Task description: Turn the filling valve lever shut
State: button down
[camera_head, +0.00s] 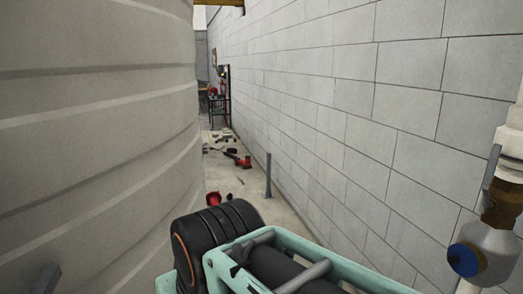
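A white pipe with a valve assembly stands at the right edge of the head view. A flat grey lever (491,168) points up along the left side of the pipe, slightly tilted. Below it are a rust-brown fitting (504,206) and a pale valve body (500,250) with a round blue cap (465,260) facing me. I cannot tell for certain that this grey lever is the filling valve lever. The right part of the assembly is cut off by the picture edge. I cannot make out my gripper's fingers in this view.
A large ribbed grey tank (90,120) fills the left. A block wall (350,90) runs along the right. Between them is a narrow floor strip with a grey post (268,176), red fittings (243,161) and scattered debris. A teal frame with black cylinders fills the bottom centre.

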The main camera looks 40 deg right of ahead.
aim_at(496, 149)
jog(key=z, duration=2.55)
